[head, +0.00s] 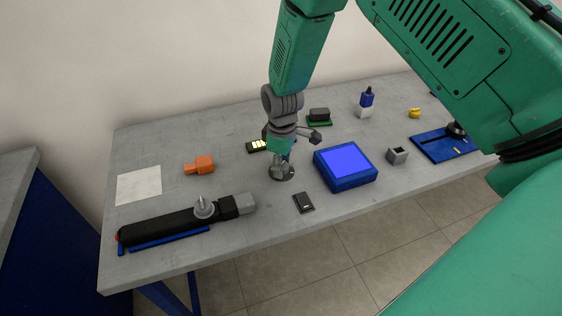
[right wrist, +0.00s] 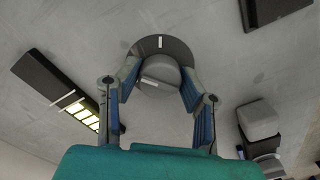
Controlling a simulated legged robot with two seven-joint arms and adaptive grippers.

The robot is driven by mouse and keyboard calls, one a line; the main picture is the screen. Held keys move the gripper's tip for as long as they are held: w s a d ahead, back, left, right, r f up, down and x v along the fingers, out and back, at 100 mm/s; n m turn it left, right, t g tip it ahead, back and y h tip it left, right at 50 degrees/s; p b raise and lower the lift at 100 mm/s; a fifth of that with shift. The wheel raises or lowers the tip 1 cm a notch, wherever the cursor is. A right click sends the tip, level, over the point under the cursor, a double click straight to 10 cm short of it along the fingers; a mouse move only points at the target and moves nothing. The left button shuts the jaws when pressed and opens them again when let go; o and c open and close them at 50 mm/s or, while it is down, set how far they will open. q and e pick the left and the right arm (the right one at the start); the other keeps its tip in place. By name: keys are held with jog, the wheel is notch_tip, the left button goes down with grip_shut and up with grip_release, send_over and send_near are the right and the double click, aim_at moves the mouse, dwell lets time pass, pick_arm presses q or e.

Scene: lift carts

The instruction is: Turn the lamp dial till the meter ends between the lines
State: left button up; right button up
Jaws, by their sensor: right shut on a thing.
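The dial is a grey round knob (right wrist: 158,77) on a dark disc (right wrist: 178,47) with a white mark; the knob has a pale line. In the head view the disc (head: 284,175) lies on the table under my right gripper (head: 281,160). My right gripper (right wrist: 160,92) is shut on the knob, one blue-padded finger on each side. The meter (head: 256,146) is a dark bar with lit yellow cells, just left of the gripper. My left gripper is out of view.
A blue box with a lit blue top (head: 346,180) stands right of the dial. A small dark block (head: 303,202) lies in front. An orange part (head: 200,166), a black torch-like tool (head: 165,226) and a pale sheet (head: 139,185) lie left. A grey open cube (head: 397,156) sits right.

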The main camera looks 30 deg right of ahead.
jog(key=shift+w+r+m, duration=0.1)
jog(key=shift+w+m, duration=0.05)
jog(key=shift+m, duration=0.45)
jog(key=o, duration=1.1)
jog(key=shift+o, duration=0.2)
jog(key=shift+r, duration=0.1)
notch_tip(320, 180, up, 12)
jog(key=shift+f, duration=0.2)
